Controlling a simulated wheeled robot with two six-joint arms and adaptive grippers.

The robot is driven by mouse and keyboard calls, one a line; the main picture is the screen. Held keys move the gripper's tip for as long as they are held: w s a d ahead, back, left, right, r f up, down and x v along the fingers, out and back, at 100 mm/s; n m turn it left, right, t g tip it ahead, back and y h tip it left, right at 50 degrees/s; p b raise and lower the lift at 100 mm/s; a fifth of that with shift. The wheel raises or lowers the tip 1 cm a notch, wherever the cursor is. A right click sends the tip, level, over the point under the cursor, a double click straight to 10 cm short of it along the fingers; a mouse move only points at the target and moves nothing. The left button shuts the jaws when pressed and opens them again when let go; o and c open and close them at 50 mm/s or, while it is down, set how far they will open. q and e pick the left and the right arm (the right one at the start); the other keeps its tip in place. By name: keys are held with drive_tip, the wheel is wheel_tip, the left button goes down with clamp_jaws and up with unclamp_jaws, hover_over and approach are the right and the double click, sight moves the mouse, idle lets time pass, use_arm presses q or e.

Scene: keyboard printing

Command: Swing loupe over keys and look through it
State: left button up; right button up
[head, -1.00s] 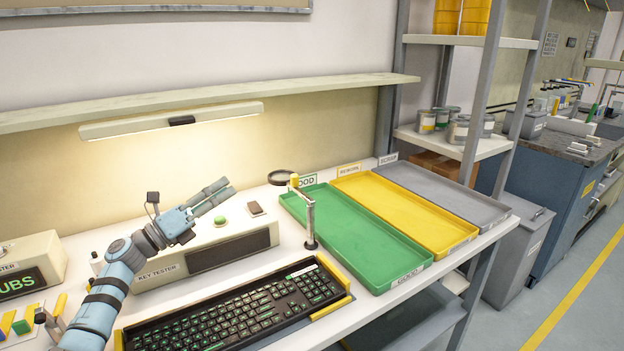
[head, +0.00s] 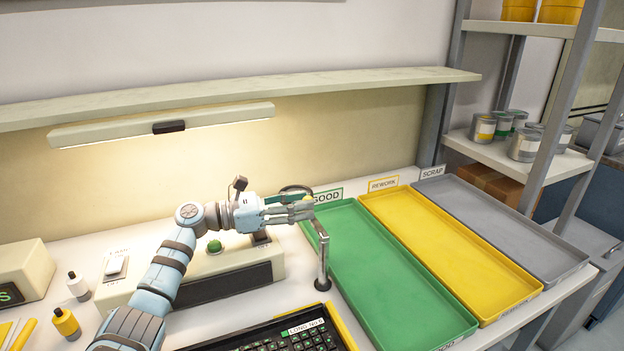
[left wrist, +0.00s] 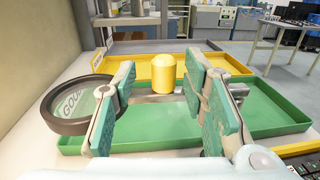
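The loupe is a dark-rimmed round lens, partly hidden behind my left gripper in the head view; its ring (left wrist: 78,105) shows clearly at left in the left wrist view, with the GOOD label seen through it. Its grey post (head: 323,262) stands left of the green tray. A yellow knob (left wrist: 189,73) on the loupe arm lies between and just beyond my left fingertips. My left gripper (head: 300,207) is open, its fingers on either side of the knob line, not closed on it. The keyboard (head: 285,338) is cut off at the bottom. My right gripper is out of view.
Green (head: 385,280), yellow (head: 455,255) and grey (head: 515,230) trays lie to the right. The key tester box (head: 225,280) with a green button (head: 214,246) sits below my left forearm. Two small bottles (head: 66,324) stand at left. A shelf (head: 240,98) runs above.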

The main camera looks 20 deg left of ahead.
use_arm(q)
drive_tip(key=x, duration=0.2)
drive_tip(key=shift+w+d+r+p, duration=0.15)
drive_tip(key=shift+d+p, duration=0.1)
drive_tip(key=shift+p, duration=0.15)
drive_tip(key=shift+d, duration=0.15)
drive_tip(key=shift+s, duration=0.2)
clamp_jaws()
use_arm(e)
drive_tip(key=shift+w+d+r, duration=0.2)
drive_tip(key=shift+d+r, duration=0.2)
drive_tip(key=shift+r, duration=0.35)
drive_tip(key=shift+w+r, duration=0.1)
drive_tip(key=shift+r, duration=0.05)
